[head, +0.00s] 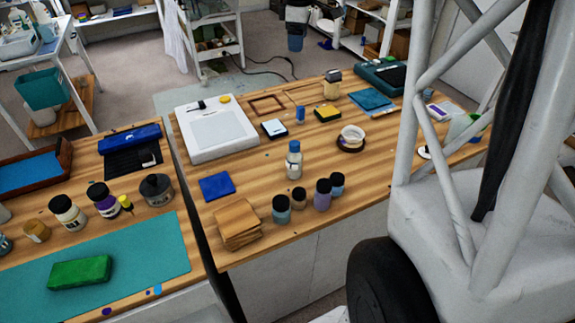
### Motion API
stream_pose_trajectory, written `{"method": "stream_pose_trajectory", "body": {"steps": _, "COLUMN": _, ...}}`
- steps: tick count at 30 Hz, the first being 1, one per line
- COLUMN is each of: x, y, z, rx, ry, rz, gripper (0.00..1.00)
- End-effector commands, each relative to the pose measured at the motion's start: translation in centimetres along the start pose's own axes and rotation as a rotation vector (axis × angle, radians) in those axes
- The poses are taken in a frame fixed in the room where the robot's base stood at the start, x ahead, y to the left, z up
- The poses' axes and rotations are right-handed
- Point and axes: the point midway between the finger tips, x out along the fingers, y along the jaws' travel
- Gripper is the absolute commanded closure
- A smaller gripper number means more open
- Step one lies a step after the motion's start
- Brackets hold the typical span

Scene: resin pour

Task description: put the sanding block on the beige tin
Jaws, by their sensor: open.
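A small yellow block with a dark base (327,113) lies on the right wooden table, towards the back; it looks like the sanding block, though I cannot be sure at this size. A beige container with a dark top (332,87) stands just behind it, apart from it, and looks like the beige tin. Nothing rests on its top. My gripper is not in view.
Near the pair are a blue-and-white block (274,129), a small blue bottle (300,114), a blue cloth (370,101) and tape rolls (351,138). Several bottles stand towards the front. A green block (80,271) lies on the teal mat (150,255). The right side is partly hidden.

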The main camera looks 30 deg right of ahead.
Motion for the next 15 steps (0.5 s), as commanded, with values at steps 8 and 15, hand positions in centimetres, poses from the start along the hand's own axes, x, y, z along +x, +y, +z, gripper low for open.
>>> {"method": "stream_pose_trajectory", "body": {"steps": 8, "x": -2.1, "y": -9.4, "z": -1.0, "rx": 0.186, "ry": 0.018, "rz": 0.025, "gripper": 0.28}}
{"method": "stream_pose_trajectory", "body": {"steps": 15, "x": -2.7, "y": -17.2, "z": -0.9, "rx": 0.352, "ry": 0.039, "rz": 0.039, "gripper": 0.28}}
